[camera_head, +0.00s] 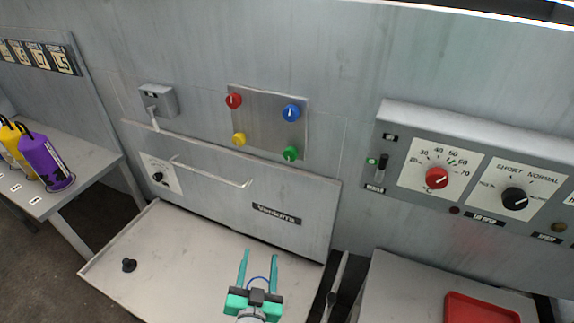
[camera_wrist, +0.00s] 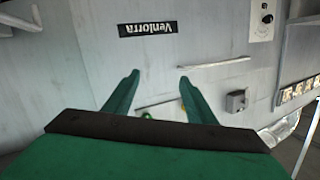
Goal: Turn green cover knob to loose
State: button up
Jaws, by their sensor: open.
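The green knob (camera_head: 290,153) sits at the lower right of a metal plate (camera_head: 268,122) on the grey wall panel. In the wrist view a small green spot (camera_wrist: 147,116), probably this knob, shows between the fingers. My gripper (camera_head: 259,254) is open and empty, with its green fingers pointing up toward the panel. It is well below the green knob and apart from it. In the wrist view the open fingers (camera_wrist: 158,75) also show. The knob's pointer is too small to read.
Red (camera_head: 233,100), blue (camera_head: 291,113) and yellow (camera_head: 239,139) knobs share the plate. A cover with a handle (camera_head: 212,171) and a Venlorra label (camera_head: 277,214) lies below. A control box (camera_head: 475,180) is at right. A black knob-like piece (camera_head: 129,265) rests on the pale surface.

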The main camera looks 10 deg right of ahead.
jog(key=w+d+r+m+h, duration=0.3)
jog(key=w+r+m+h, duration=0.15)
jog(key=w+r, duration=0.5)
jog(key=m+g+h, duration=0.1)
jog(key=m+h, duration=0.1)
jog(key=m, duration=0.3)
send_near(290, 157)
jog(key=x, duration=0.8)
jog(key=shift+w+a+r, duration=0.1)
jog(key=shift+w+r, duration=0.05)
jog(key=shift+w+a+n, duration=0.1)
jog(key=shift+w+n, duration=0.15)
jog(key=shift+w, duration=0.05)
jog(key=shift+s+d, duration=0.1)
jog(key=shift+d, duration=0.35)
jog(key=shift+a, duration=0.1)
jog(key=c, duration=1)
